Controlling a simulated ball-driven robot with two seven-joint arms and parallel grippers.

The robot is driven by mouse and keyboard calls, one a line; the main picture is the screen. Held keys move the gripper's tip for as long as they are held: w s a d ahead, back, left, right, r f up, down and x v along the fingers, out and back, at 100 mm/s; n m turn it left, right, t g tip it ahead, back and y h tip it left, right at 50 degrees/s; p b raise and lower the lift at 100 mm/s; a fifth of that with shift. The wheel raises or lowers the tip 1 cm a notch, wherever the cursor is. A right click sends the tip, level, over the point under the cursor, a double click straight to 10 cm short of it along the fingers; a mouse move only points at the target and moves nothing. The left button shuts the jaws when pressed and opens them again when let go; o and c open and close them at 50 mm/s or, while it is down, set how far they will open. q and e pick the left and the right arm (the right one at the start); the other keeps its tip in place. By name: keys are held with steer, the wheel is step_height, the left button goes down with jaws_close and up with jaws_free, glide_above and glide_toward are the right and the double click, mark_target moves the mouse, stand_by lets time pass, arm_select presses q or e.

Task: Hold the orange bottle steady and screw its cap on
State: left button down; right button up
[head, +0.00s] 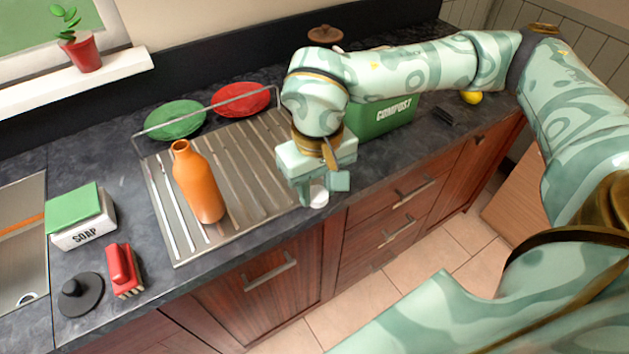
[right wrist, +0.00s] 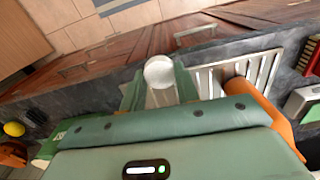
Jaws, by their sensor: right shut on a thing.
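The orange bottle (head: 198,184) stands open-mouthed on the metal drying rack, left of my right gripper. It also shows in the right wrist view (right wrist: 262,103), partly hidden behind the gripper body. My right gripper (head: 323,192) is shut on a round white cap (head: 319,197), near the counter's front edge and apart from the bottle. In the right wrist view the cap (right wrist: 159,71) sits between the fingertips. My left gripper is not in view.
The drying rack (head: 165,213) holds a green plate (head: 175,120) and a red plate (head: 242,100) at its back. A green compost bin (head: 385,122) stands behind my right arm. A soap box (head: 84,233), red brush (head: 123,270) and dark sink plug (head: 80,295) lie left of the rack.

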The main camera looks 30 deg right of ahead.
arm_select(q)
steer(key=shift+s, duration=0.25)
arm_select(e)
steer(key=shift+n, duration=0.3)
steer(key=shift+w+r, duration=0.1)
steer(key=shift+w, duration=0.05)
steer(key=w+a+r, duration=0.8)
steer(key=w+a, duration=0.1)
steer(key=a, duration=0.1)
step_height(320, 180, up, 7)
steer(key=m, duration=0.8)
glide_above(180, 145)
steer(key=shift+n, duration=0.3)
steer(key=shift+f, duration=2.05)
